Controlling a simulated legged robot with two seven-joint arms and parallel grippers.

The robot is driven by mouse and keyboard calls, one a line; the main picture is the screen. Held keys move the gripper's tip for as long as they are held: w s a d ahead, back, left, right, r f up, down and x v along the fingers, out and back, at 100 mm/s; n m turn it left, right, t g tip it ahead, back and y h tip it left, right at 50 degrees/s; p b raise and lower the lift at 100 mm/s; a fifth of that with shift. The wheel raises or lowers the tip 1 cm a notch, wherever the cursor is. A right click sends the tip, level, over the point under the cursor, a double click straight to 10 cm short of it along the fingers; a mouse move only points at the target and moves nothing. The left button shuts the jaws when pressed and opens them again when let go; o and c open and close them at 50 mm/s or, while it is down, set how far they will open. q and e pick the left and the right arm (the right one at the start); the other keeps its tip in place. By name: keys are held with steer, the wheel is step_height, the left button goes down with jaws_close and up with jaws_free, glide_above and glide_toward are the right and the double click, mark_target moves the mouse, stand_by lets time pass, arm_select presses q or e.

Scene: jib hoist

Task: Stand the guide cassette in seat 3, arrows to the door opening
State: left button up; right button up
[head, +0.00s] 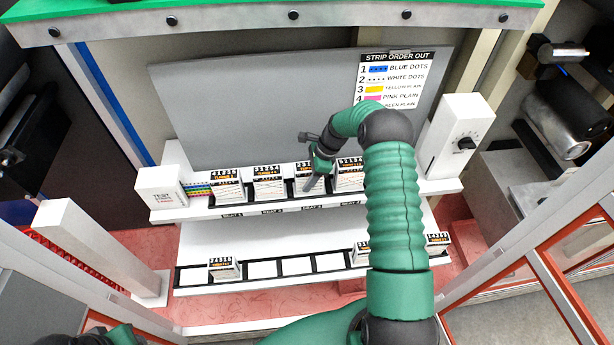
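A white cassette with a black-and-orange label (304,168) is at the third place on the upper shelf, partly hidden by my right gripper (311,184). The gripper points down in front of this cassette; I cannot tell whether its fingers are closed on it. Similar cassettes stand at the first (227,185), second (268,184) and fourth (350,176) places. Seat labels (312,208) run along the shelf's front edge. Any arrows are too small to read. My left arm only just shows at the bottom left; its gripper is out of view.
The lower rack (195,276) holds a cassette at the left (223,268) and more at the right (437,241), with several blank white places between. A test box (160,188) and a dial box (458,140) flank the upper shelf. A strip order sign (396,78) hangs behind.

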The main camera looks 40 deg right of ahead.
steer(key=shift+o, duration=0.9)
